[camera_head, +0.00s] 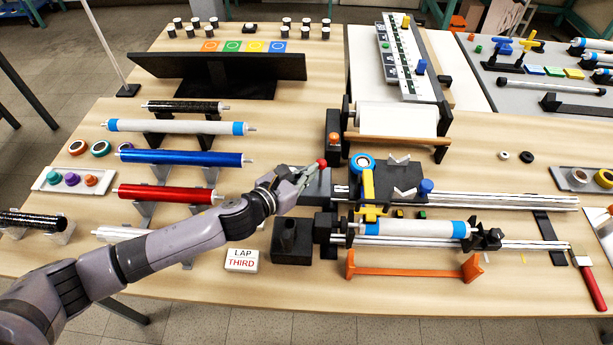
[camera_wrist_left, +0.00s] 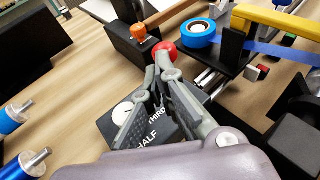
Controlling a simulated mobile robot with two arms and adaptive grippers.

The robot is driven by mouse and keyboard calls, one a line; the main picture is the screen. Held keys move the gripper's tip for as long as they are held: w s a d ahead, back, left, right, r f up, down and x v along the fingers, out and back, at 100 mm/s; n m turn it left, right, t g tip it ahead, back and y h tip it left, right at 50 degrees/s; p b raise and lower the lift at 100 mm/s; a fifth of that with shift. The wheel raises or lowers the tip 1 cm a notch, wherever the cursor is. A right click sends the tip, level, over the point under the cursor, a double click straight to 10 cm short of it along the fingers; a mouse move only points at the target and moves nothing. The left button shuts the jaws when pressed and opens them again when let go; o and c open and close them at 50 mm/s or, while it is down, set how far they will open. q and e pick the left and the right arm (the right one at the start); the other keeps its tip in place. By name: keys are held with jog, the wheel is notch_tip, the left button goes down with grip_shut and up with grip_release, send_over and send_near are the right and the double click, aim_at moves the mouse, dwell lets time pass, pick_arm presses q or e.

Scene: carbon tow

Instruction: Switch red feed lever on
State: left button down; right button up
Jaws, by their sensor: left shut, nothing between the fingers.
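The red feed lever shows as a red ball knob (camera_head: 321,163) near the table's middle, just left of the winding machine. It also shows in the left wrist view (camera_wrist_left: 165,51); its stem is mostly hidden behind my fingers. My left gripper (camera_head: 309,173) is shut and empty, with its fingertips right at the knob. In the left wrist view the fingertips (camera_wrist_left: 164,67) overlap the knob's near side; I cannot tell whether they touch it. A black box (camera_wrist_left: 108,123) with a white dial and the words THIRD and HALF lies under the fingers. My right gripper is not in view.
A black box with an orange knob (camera_head: 333,138) stands just behind the lever. Blue (camera_head: 180,157) and red (camera_head: 165,194) rollers are at left. A LAP THIRD sign (camera_head: 242,260) stands in front.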

pick_arm(q)
jog(key=shift+w+r+p, duration=0.25)
jog(key=shift+w+p, duration=0.35)
jog(key=shift+w, duration=0.35)
jog(key=shift+w+f+p, duration=0.25)
jog(key=shift+w+p, duration=0.1)
jog(key=shift+w, duration=0.65)
jog(key=shift+a, duration=0.1)
